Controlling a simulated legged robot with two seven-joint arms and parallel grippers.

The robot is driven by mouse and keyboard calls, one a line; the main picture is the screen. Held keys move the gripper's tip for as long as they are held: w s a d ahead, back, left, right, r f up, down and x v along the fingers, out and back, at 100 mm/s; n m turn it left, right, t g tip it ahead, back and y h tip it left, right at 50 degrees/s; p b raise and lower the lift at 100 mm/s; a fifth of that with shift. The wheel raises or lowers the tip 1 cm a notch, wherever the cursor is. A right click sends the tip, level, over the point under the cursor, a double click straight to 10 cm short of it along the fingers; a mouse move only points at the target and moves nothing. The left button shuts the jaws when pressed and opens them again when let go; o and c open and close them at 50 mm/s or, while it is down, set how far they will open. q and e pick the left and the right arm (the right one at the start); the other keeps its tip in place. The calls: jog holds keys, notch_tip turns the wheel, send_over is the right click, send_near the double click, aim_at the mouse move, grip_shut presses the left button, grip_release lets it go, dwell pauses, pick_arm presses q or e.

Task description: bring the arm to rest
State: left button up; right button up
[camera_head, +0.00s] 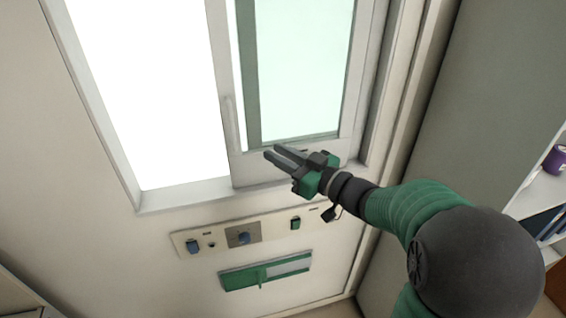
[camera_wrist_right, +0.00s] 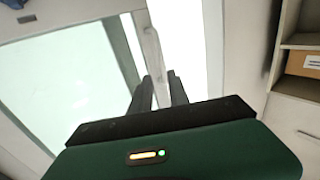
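My right arm comes in from the lower right in the head view. Its right gripper (camera_head: 276,154) is in front of the lower part of a sliding window sash (camera_head: 229,120). The two dark fingers point left with a narrow gap between them and nothing seen in it. In the right wrist view the fingers (camera_wrist_right: 160,92) point at the window frame, slightly apart. Whether they touch the frame is not clear. My left gripper is in neither view.
Below the window is a panel (camera_head: 215,240) with knobs and switches, and a green-and-grey plate (camera_head: 265,272). At the right is a shelf (camera_head: 540,195) with a purple cup (camera_head: 555,158). A brown box (camera_wrist_right: 303,64) sits on a shelf in the wrist view.

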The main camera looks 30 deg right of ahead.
jog(key=shift+s+d+f, duration=0.1)
jog(key=shift+s, duration=0.4)
notch_tip(320, 180, down, 19)
jog(key=a+m+g+h+b, duration=0.1)
jog(key=m+g+h+b, duration=0.3)
jog(key=g+h, duration=0.2)
jog(key=s+a+f+g+y+b, duration=0.1)
jog(key=s+a+f+g+b, duration=0.1)
jog(key=s+a+f+g, duration=0.6)
jog(key=s+a+f, duration=0.3)
jog(key=s+f, duration=0.3)
jog(key=s, duration=0.1)
jog(key=shift+s+a+f+n+g, duration=0.2)
jog(key=shift+a+f+n+g, duration=0.1)
jog(key=shift+n+g, duration=0.1)
